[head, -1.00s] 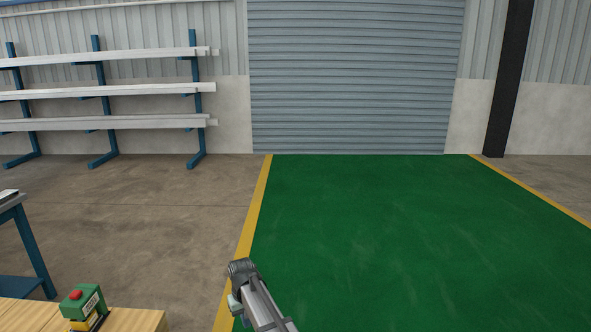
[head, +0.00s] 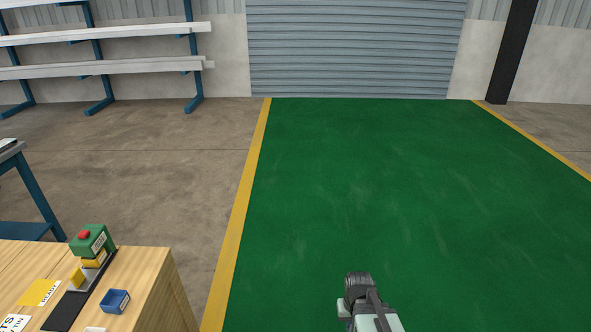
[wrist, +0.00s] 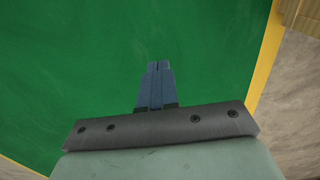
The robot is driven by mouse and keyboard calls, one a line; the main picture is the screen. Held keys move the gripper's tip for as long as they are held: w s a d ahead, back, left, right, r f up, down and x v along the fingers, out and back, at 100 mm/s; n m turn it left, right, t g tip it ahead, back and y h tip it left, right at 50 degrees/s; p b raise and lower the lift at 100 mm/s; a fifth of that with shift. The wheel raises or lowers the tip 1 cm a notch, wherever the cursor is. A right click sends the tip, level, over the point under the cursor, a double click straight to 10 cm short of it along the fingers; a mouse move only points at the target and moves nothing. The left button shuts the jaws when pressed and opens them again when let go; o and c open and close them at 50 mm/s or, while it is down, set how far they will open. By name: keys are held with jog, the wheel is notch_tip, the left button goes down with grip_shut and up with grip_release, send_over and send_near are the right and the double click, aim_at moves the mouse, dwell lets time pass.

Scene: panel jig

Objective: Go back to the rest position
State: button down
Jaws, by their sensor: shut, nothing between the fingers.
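My gripper (wrist: 159,66) shows in the wrist view with its two dark blue fingers together and nothing between them. It hangs over the green floor area (wrist: 90,60), clear of any object. In the head view, part of my arm shows at the bottom, right of centre, over the same green floor (head: 400,200). The fingertips cannot be made out in the head view.
A wooden bench (head: 150,290) stands at the lower left. On it are a green box with a red button (head: 92,240), a small blue bin (head: 115,301) and a yellow card (head: 40,292). A rack of long bars (head: 100,68) stands at the far left. The green floor is clear.

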jog(key=s+f+g, duration=0.3)
jog(key=s+f, duration=0.7)
jog(key=s, duration=0.4)
jog(key=s+f+g, duration=0.3)
jog(key=s+f, duration=0.6)
jog(key=s, duration=0.6)
jog(key=shift+f+g, duration=0.3)
jog(key=shift+f, duration=0.05)
